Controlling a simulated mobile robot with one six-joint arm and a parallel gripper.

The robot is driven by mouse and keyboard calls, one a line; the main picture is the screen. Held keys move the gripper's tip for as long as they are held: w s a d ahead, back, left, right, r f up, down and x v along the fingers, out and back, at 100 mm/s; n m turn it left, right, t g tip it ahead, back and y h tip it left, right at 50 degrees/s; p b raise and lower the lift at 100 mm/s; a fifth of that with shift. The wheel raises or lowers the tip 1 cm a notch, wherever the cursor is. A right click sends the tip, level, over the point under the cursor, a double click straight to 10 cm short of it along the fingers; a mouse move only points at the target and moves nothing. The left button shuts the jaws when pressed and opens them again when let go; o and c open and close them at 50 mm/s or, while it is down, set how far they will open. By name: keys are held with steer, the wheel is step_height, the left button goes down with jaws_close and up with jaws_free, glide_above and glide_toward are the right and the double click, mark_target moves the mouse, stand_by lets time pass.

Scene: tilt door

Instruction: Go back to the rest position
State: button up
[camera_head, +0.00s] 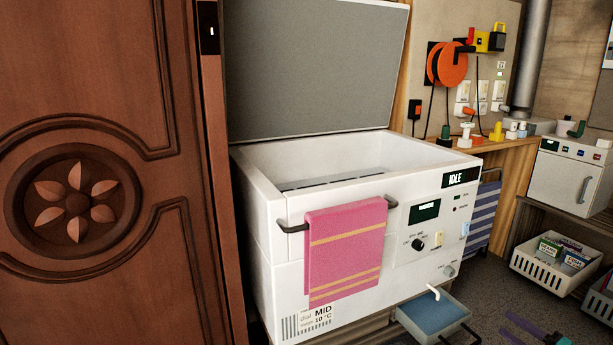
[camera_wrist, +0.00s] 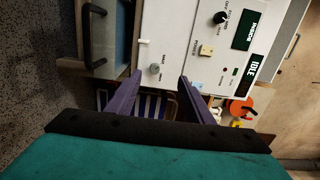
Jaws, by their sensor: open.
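My gripper (camera_wrist: 160,82) is open and empty in the wrist view, its two purple fingers apart. Beyond it is the front panel of a white chest-like machine (camera_wrist: 178,40), seen turned sideways. In the head view the same machine (camera_head: 285,255) has its grey lid (camera_head: 315,70) raised, and its display reads IDLE. Purple finger parts of my gripper (camera_head: 522,328) show at the lower right edge of the head view, right of the machine and its blue tray. My gripper appears apart from the machine.
A pink towel (camera_head: 345,250) hangs on the front bar. A blue tray (camera_head: 435,318) with a dark handle sits low before the machine. A carved brown door (camera_head: 130,120) fills the left. White baskets (camera_head: 550,255) and a small white cabinet (camera_head: 570,180) stand right. Some grey floor is clear.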

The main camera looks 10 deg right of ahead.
steer(key=w+a+r+n+g+y+p, duration=0.1)
steer(key=w+a+g+y+p, duration=0.15)
steer(key=w+a+p, duration=0.6)
steer(key=w+a+r+n+g+y+p, duration=0.1)
steer(key=w+a+r+n+y, duration=0.3)
steer(key=a, duration=1)
steer(key=a+f+g+p, duration=0.2)
steer(key=a+p, duration=0.1)
steer(key=a, duration=0.6)
steer(key=a+f+n+g+y+p, duration=0.1)
steer(key=a+g+p, duration=0.2)
steer(key=a, duration=0.6)
steer(key=a+f+g+p, duration=0.2)
steer(key=a+p, duration=0.2)
steer(key=a, duration=0.5)
steer(key=s+a+f+n+g+h+p, duration=0.1)
steer(key=s+a+n+g+h+p, duration=0.3)
steer(key=s+a, duration=0.6)
steer(key=s+a+f+n+g+y+p, duration=0.1)
steer(key=s+a+g+p, duration=0.5)
steer(key=s+a, duration=0.4)
steer(key=s+d+n+g+h+p, duration=0.3)
steer(key=s+h+p, duration=0.15)
steer(key=s, duration=0.75)
steer(key=s+d+f+h, duration=0.1)
steer(key=s+d+h, duration=0.2)
steer(key=d, duration=0.6)
steer(key=shift+f+n+t+h+b, duration=0.15)
steer(key=shift+n+t+h+b, duration=0.25)
steer(key=shift+h, duration=0.6)
